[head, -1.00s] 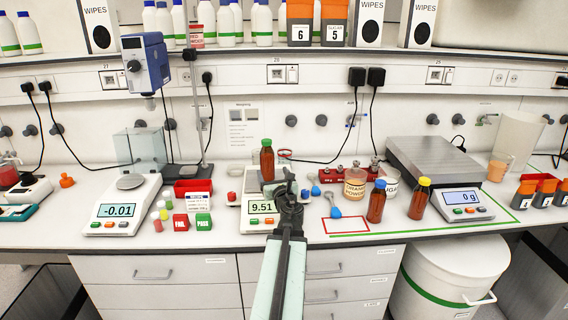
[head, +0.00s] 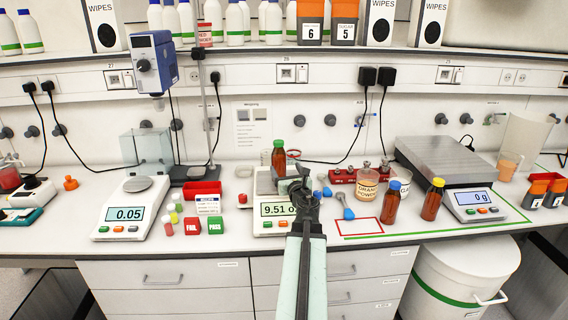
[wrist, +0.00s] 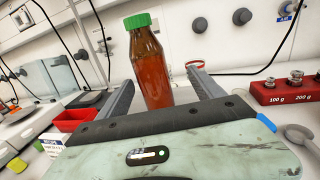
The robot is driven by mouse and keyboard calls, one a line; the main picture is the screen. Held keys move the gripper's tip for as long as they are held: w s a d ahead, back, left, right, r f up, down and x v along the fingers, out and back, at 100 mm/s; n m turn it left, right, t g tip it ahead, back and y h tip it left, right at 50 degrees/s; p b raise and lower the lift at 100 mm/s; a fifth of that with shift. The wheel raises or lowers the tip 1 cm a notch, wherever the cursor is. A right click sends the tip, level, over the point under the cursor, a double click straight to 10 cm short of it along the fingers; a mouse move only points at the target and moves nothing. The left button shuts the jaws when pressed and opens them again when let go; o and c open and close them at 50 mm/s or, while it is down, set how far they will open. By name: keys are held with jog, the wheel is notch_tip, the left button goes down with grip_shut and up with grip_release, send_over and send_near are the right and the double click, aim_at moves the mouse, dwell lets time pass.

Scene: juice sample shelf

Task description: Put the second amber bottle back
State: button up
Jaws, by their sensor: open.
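An amber bottle with a green cap (head: 279,157) stands upright at the middle balance (head: 275,226), whose display reads 9.51. My gripper (head: 293,183) is in front of it and hides its lower part in the head view. In the wrist view the green-capped bottle (wrist: 151,72) shows between the two spread fingers of my gripper (wrist: 163,80), with gaps on both sides. I cannot tell how deep it sits between them. A blue-capped amber bottle (head: 391,206) and a yellow-capped amber bottle (head: 432,202) stand upright to the right.
A red-outlined rectangle (head: 367,232) on the bench is empty, left of the blue-capped bottle. A green line (head: 430,233) runs along the front. Close by are a blue-ended spoon (head: 346,208), a powder jar (head: 367,184), red weight blocks (head: 340,176) and a large balance (head: 474,204).

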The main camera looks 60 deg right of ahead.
aim_at(281, 166)
jog(key=shift+w+d, duration=0.35)
jog(key=shift+w, duration=0.3)
jog(key=shift+w+d, duration=0.3)
jog(key=shift+w, duration=0.3)
jog(key=shift+w+a, duration=0.2)
jog(key=shift+w, duration=0.1)
jog(key=shift+a, duration=0.1)
jog(key=shift+c, duration=1.2)
grip_shut()
jog(key=shift+s, duration=0.1)
notch_tip(281, 166, up, 10)
jog(key=p, duration=1)
jog(key=shift+r, duration=0.15)
jog(key=shift+f, duration=0.2)
